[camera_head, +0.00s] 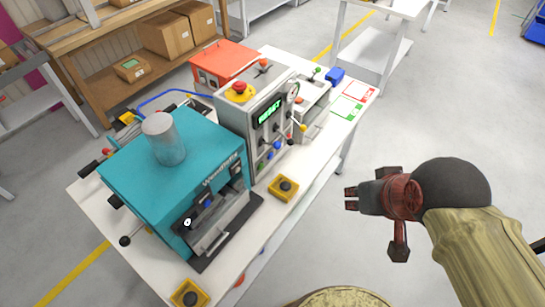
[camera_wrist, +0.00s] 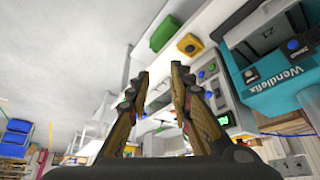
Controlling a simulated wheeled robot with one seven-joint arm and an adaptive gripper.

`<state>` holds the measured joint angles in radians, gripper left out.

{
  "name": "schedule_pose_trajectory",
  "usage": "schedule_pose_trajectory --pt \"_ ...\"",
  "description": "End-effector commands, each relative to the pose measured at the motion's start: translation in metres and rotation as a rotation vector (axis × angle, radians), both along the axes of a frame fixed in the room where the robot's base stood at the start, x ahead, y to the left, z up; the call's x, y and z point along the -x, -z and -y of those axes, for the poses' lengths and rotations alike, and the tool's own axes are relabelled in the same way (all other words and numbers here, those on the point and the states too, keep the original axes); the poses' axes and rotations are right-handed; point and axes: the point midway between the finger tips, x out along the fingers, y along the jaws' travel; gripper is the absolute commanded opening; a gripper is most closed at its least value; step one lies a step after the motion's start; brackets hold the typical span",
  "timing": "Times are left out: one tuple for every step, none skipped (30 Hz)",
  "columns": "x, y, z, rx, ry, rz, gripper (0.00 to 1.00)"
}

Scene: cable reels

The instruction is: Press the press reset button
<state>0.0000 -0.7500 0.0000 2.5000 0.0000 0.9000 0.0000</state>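A grey control box (camera_head: 252,112) stands on the white bench beside the teal press (camera_head: 180,165). Its front carries a green-lit display (camera_head: 269,111) and small coloured buttons, including a blue one (camera_head: 276,145). I cannot read which button is labelled reset. A red mushroom button on a yellow base (camera_head: 239,88) sits on top of the box. Two yellow boxes with black buttons lie at the bench front, one near the control box (camera_head: 284,188) and one at the near corner (camera_head: 190,294). My gripper (camera_head: 351,198) is right of the bench, apart from it. Its fingers (camera_wrist: 160,78) are open and empty.
The white bench (camera_head: 325,145) also holds a red-orange case (camera_head: 224,62), small levers, a blue item (camera_head: 334,75) and coloured cards (camera_head: 347,107). The floor between bench and gripper is clear. Cardboard boxes (camera_head: 166,36) sit on a wooden shelf behind.

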Motion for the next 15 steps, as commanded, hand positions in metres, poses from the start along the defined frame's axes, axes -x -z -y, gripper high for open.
schedule_pose_trajectory --pt "0.0000 0.0000 0.0000 0.000 0.000 0.000 0.17" --pt "0.0000 0.0000 0.0000 0.000 0.000 0.000 0.15" --pt "0.0000 0.0000 0.0000 0.000 0.000 0.000 0.13" --pt "0.0000 0.0000 0.0000 0.000 0.000 0.000 0.11" --pt "0.0000 0.0000 0.0000 0.000 0.000 0.000 0.10" --pt "0.0000 0.0000 0.0000 0.000 0.000 0.000 0.07" --pt "0.0000 0.0000 0.0000 0.000 0.000 0.000 0.06" --pt "0.0000 0.0000 0.0000 0.000 0.000 0.000 0.04" --pt "0.0000 0.0000 0.0000 0.000 0.000 0.000 0.02" --pt "0.0000 0.0000 0.0000 0.000 0.000 0.000 0.00" --pt "0.0000 0.0000 0.0000 0.000 0.000 0.000 0.00" --pt "0.0000 0.0000 0.0000 0.000 0.000 0.000 0.00" --pt "0.0000 0.0000 0.0000 0.000 0.000 0.000 0.00" --pt "0.0000 0.0000 0.0000 0.000 0.000 0.000 0.00" --pt "0.0000 0.0000 0.0000 0.000 0.000 0.000 0.00"
